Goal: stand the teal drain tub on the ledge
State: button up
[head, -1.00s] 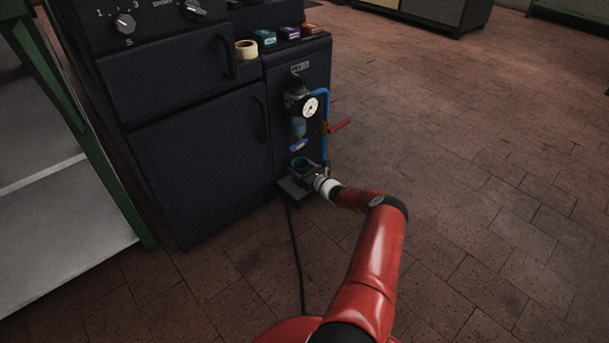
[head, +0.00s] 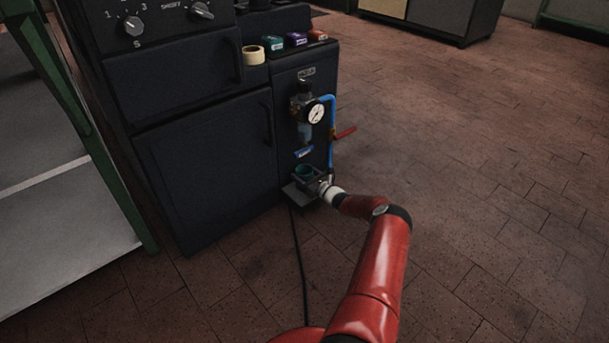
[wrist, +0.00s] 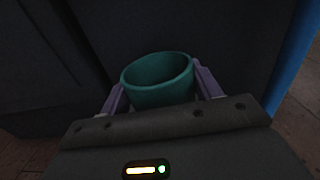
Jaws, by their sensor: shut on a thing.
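The teal drain tub (wrist: 160,94) is held between the two purple fingers of my gripper (wrist: 162,92) in the wrist view. Its open rim faces up, with a slight tilt in that picture. In the head view the tub (head: 304,170) is small, close to the cabinet's front face, below the filter bowl and gauge. My gripper (head: 318,184) reaches it from the right. The grey ledge (head: 298,196) juts out low on the cabinet, under the tub. I cannot tell whether the tub's base touches the ledge, as my gripper hides it.
A pressure gauge (head: 316,113) and filter bowl (head: 305,133) hang above the tub. A blue pipe (head: 332,120) with a red lever (head: 345,132) runs just right of them. A black cable (head: 298,255) trails down over the floor. The tiled floor at right is clear.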

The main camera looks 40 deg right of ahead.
jog(key=shift+f, duration=0.1)
jog(key=o, duration=1)
jog(key=shift+s, duration=0.1)
jog(key=shift+s+d, duration=0.15)
jog(key=shift+s, duration=0.25)
jog(key=s+p, duration=0.1)
jog(key=s, duration=0.2)
jog(key=s+p, duration=0.1)
jog(key=s, duration=0.2)
jog(key=shift+s+d, duration=0.2)
jog(key=shift+s, duration=0.2)
